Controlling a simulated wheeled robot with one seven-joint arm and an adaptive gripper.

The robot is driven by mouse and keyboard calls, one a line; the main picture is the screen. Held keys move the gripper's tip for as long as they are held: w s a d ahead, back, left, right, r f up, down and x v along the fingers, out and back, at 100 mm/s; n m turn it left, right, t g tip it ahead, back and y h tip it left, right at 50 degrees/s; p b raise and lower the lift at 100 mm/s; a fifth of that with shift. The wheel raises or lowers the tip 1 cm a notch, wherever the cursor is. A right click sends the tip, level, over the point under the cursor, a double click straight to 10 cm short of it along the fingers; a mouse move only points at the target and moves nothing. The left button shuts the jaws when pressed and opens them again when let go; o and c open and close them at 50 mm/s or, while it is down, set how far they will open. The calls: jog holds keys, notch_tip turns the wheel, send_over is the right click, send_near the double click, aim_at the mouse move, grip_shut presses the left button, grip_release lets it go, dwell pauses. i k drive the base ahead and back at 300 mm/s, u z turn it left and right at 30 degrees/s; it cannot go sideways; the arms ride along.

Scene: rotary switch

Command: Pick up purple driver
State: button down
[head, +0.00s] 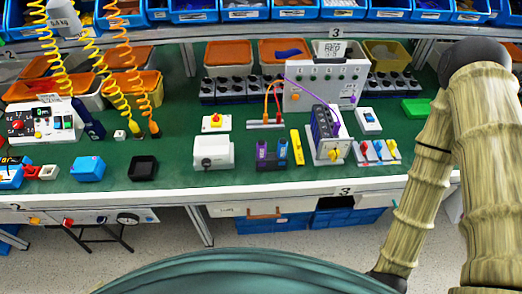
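The green bench (185,172) is crowded. A white box (213,152) stands left of the purple pieces, a yellow piece (297,147) and a grey-blue module (325,137) to the right. Coiled yellow hoses (88,60) hang at left. The front strip of bench is fairly clear.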

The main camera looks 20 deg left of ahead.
aim_at(262, 145)
jog(key=k, duration=1.15)
jog(key=u, duration=0.9)
jog(key=i, duration=1)
jog(key=z, duration=0.3)
